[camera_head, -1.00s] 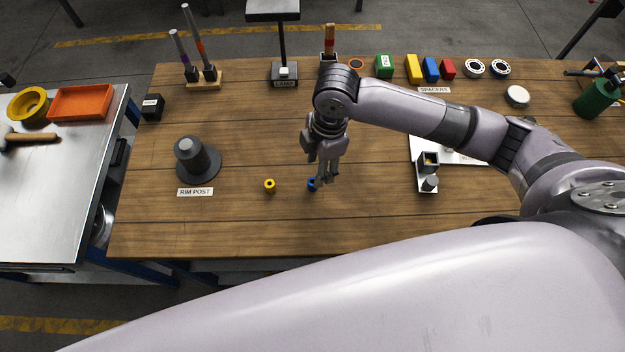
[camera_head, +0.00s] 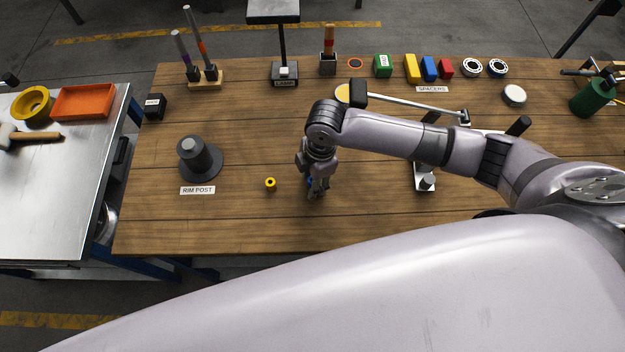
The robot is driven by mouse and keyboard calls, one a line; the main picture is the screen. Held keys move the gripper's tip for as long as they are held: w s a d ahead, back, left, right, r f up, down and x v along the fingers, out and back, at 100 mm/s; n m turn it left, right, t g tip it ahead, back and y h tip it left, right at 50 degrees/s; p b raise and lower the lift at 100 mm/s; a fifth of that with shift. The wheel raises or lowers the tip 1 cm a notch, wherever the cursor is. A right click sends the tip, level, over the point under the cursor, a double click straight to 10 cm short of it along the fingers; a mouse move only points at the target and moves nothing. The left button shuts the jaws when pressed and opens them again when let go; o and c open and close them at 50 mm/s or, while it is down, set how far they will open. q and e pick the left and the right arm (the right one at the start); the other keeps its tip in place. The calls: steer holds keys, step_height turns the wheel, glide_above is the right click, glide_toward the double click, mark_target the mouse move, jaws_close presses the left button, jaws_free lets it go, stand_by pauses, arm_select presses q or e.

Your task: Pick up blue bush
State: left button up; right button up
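The blue bush (camera_head: 310,181) is on the wooden bench, mostly hidden behind my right gripper; only a sliver of blue shows. My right gripper (camera_head: 316,193) comes in from the right and points down at the bush, with its fingers in front of or around it. I cannot tell whether the fingers touch it or how far apart they are. A yellow bush (camera_head: 270,184) stands a little to the left on the bench. My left gripper is not in view.
The wooden bench (camera_head: 240,222) is clear at its front. A rim post (camera_head: 198,158) stands to the left. A white plate with a small grey post (camera_head: 427,181) lies to the right, partly under my arm. Spacer blocks (camera_head: 429,68) line the back.

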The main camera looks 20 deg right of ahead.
steer(key=c, duration=0.7)
steer(key=shift+r, duration=0.15)
